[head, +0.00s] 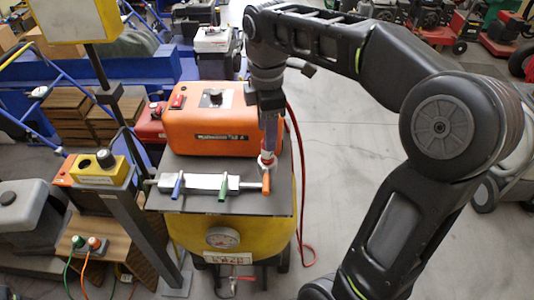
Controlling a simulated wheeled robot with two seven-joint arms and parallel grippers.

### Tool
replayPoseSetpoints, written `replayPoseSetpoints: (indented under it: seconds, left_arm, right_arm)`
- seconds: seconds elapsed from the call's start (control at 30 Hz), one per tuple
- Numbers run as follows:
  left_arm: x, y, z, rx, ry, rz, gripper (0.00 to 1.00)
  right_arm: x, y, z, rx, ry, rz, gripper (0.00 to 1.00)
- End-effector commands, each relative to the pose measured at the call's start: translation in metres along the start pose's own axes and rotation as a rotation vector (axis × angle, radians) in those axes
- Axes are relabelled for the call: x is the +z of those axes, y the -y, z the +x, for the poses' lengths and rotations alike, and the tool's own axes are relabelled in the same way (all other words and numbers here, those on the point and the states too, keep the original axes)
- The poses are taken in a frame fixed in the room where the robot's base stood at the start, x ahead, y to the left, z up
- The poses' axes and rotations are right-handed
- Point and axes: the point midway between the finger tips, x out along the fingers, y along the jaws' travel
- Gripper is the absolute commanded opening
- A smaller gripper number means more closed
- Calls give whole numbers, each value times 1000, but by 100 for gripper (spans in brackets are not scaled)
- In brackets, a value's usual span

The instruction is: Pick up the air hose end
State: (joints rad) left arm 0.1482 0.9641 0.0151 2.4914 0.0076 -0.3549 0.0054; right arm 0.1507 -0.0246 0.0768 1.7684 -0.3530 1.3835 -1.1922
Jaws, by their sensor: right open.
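A silver bar-shaped manifold (200,184) with blue, green and orange levers lies on the dark top plate of a yellow tank (190,235). A red hose (298,170) hangs down the tank's right side and curls near the floor. I cannot tell for certain which part is the air hose end; a small white and red piece (267,160) sits at the manifold's right end. My right gripper (268,148) points down right above this piece, with its jaws open; whether they touch it is unclear. My left gripper is out of view.
An orange machine (210,122) stands on the plate just behind the manifold. A gauge (221,237) is on the tank's front. Grey floor (345,150) is clear to the right.

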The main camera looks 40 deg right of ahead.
Motion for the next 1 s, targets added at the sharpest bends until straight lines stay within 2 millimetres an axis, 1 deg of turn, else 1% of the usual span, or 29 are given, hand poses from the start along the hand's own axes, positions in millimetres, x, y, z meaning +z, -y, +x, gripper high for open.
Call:
replayPoseSetpoints:
  seconds: [0.03,0.3,0.4,0.47,0.6,0.73,0.83,1.0]
  left_arm:
    - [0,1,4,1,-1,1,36]
    - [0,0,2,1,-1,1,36]
    - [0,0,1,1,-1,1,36]
    - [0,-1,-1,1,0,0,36]
    - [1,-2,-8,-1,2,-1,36]
    - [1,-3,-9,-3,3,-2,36]
    - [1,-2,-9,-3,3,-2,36]
    - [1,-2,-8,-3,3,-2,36]
  right_arm:
    - [0,0,6,0,0,0,52]
    - [0,0,5,1,0,0,52]
    - [0,0,8,-1,1,0,52]
    - [0,0,13,-2,1,1,52]
    - [0,1,32,-4,1,0,52]
    - [0,1,51,-2,2,0,52]
    - [0,0,57,1,1,0,52]
    - [0,0,57,1,0,0,52]
